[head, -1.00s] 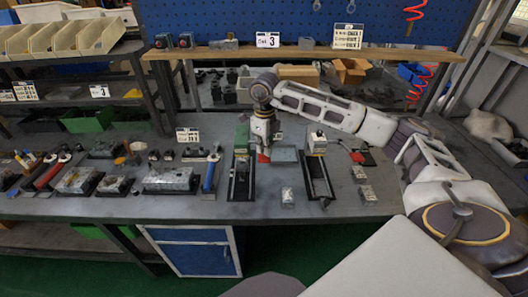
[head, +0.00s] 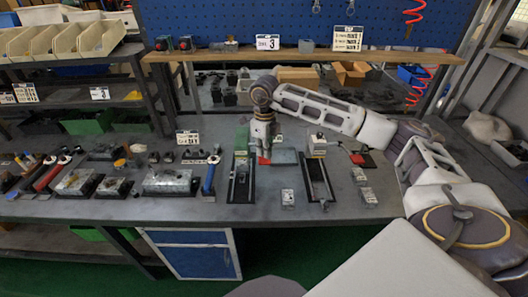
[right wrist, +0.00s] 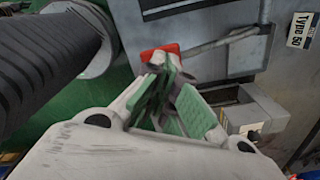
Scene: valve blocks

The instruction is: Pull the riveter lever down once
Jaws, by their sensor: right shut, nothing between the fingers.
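The riveter stands on the middle of the bench, with a green body (head: 242,138) and a dark railed base (head: 240,184). Its lever has a red grip (head: 264,161). In the right wrist view the red grip (right wrist: 159,52) shows just beyond my fingertips, with a metal rod (right wrist: 222,42) running right from it. My right gripper (head: 263,149) points down at the red grip from above. In the right wrist view its green-padded fingers (right wrist: 166,84) are closed together and empty. Whether they touch the grip, I cannot tell. My left gripper is out of view.
A second press with a pale head (head: 317,146) and dark rail (head: 318,183) stands to the right, near another red handle (head: 356,158). Small metal blocks (head: 287,198) sit in front. Valve blocks (head: 168,181) and a blue-handled tool (head: 209,180) lie left.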

